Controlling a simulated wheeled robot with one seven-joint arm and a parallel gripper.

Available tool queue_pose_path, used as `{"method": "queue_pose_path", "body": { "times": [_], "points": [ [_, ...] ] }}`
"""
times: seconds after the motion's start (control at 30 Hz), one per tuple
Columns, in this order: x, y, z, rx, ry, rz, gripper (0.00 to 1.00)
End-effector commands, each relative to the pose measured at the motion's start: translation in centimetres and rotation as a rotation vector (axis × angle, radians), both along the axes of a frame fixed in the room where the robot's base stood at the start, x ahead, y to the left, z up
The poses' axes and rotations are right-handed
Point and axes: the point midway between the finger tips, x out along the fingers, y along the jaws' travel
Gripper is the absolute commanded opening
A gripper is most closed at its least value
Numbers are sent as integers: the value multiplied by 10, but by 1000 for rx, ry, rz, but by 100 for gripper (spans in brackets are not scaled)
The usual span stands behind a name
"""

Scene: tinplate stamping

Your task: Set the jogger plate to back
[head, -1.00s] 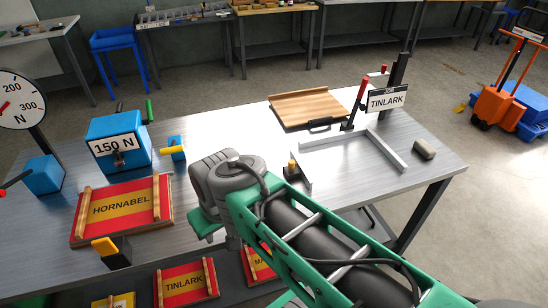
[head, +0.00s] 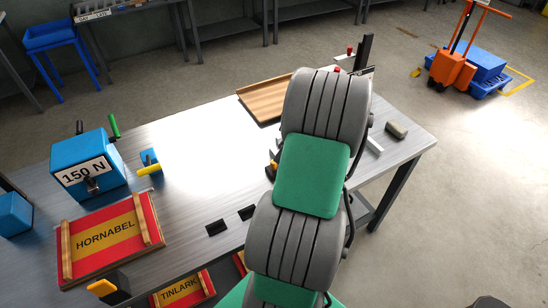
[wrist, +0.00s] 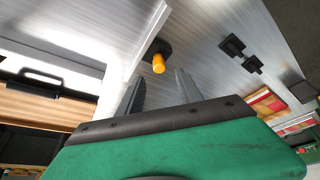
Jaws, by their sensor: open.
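I take the jogger plate to be the thin metal strip with a yellow knob, though I cannot tell for sure. The yellow knob (wrist: 158,63) stands on a dark base beside a pale metal edge (wrist: 140,45) in the wrist view. My gripper (wrist: 160,82) is open, its two dark fingers apart just short of the knob, with nothing between them. I see no contact with the knob. In the head view my arm hides the gripper and most of the metal fence; a bit of the fence (head: 374,144) shows at its right.
A wooden board (head: 262,100) lies at the table's back; its black handle (wrist: 40,76) shows in the wrist view. A grey block (head: 396,130) sits at right. Two black pads (head: 216,228) lie near the front edge. The HORNABEL tray (head: 108,236) and 150 N box (head: 88,163) are left.

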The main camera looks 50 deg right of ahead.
Motion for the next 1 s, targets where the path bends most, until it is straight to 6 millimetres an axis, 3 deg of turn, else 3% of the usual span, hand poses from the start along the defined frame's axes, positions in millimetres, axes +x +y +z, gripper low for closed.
{"method": "queue_pose_path", "body": {
  "times": [0.43, 0.77, 1.0],
  "points": [
    [22, 10, -65, 1, -2, 1, 43],
    [24, 11, -72, -2, -2, 0, 42],
    [24, 11, -72, -2, -2, -1, 22]
  ]
}}
